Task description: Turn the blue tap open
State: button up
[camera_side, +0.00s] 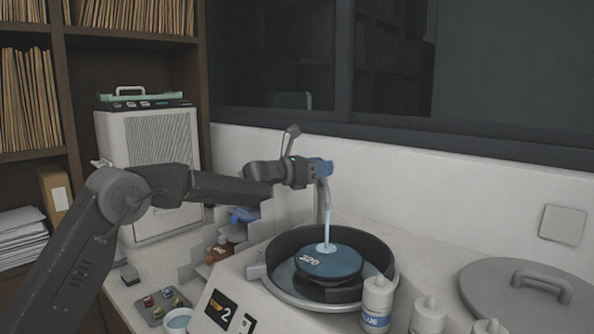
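White bottles (377,300) stand in front of the basin at the right, one labelled BLUE. A grey round lid with a handle (535,297) lies at the far right. A small tray (162,305) and a bowl (178,321) sit at the front left. A white cabinet (150,140) stands behind my arm.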

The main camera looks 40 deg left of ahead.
jog(key=v, duration=1.3)
jog(key=x, duration=1.2)
jog(key=shift+w+d+r, duration=0.15)
jog(key=shift+w+r, duration=0.15)
jog(key=shift+r, duration=0.1)
jog(key=shift+c, duration=0.5)
